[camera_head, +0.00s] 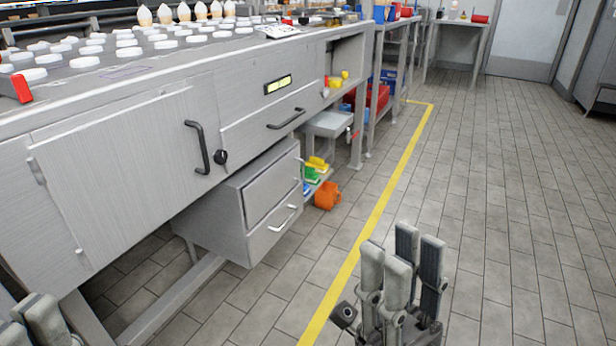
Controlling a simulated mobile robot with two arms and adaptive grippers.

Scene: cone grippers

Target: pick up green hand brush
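A small green item (311,175), which looks like the green hand brush, lies on a low shelf beyond the drawer unit. It sits between a yellow item (317,163) and a blue item (306,188), and its shape is too small to make out fully. My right gripper (403,250) is at the lower right, pointing up, with its fingers apart and nothing between them. It is well nearer to me than the shelf. My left gripper (38,308) shows only partly at the bottom left corner, so its opening is unclear.
A grey workbench (110,160) with a drawer unit (262,205) fills the left. An orange jug (327,195) stands on the floor beside the low shelf. A yellow floor line (385,195) runs alongside. The tiled floor (520,190) to the right is clear.

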